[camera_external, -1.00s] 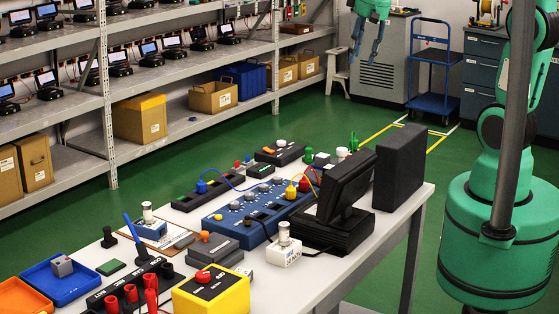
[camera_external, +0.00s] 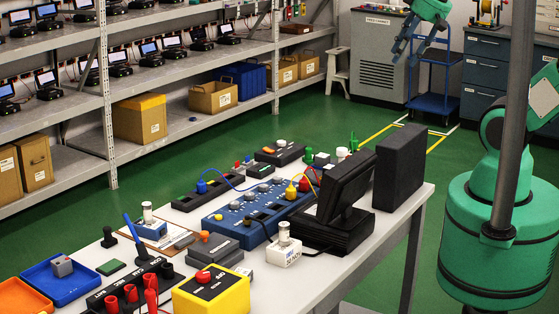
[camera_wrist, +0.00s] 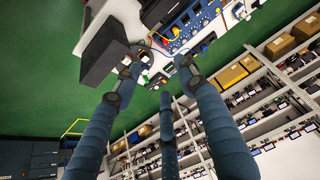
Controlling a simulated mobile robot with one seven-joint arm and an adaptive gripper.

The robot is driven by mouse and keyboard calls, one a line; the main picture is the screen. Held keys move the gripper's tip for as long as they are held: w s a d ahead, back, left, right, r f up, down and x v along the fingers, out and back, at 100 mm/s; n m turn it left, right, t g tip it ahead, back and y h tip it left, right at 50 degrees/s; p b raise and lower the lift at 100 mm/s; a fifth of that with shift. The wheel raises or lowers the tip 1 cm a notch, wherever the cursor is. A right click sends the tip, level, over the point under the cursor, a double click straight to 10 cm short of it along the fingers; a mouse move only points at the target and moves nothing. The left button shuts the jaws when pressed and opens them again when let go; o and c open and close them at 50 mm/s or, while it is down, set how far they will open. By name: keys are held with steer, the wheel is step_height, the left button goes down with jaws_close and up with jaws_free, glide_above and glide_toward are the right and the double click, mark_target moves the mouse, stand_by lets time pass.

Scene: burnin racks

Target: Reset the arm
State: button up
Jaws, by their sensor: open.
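My gripper (camera_external: 412,45) shows at the top right of the external view, with its blue-grey fingers spread and nothing between them. It hangs high behind the table, in front of the blue cart. In the wrist view my gripper (camera_wrist: 155,85) shows its long dark-blue fingers apart, with the floor, table and shelves far beyond them. My green arm rises at the right of the external view, partly behind a grey post, and part of it is out of the frame.
A white table (camera_external: 340,262) carries a blue test panel (camera_external: 262,212), a black monitor (camera_external: 345,185), a black box (camera_external: 401,168) and a yellow box (camera_external: 212,291). Metal shelves (camera_external: 190,55) with devices and bins line the left. A blue cart (camera_external: 434,75) stands at the back. Green floor lies clear between table and shelves.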

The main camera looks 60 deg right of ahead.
steer(key=shift+s+a, duration=0.1)
steer(key=shift+s, duration=0.15)
steer(key=shift+f, duration=0.15)
step_height(320, 180, down, 4)
steer(key=b, duration=0.4)
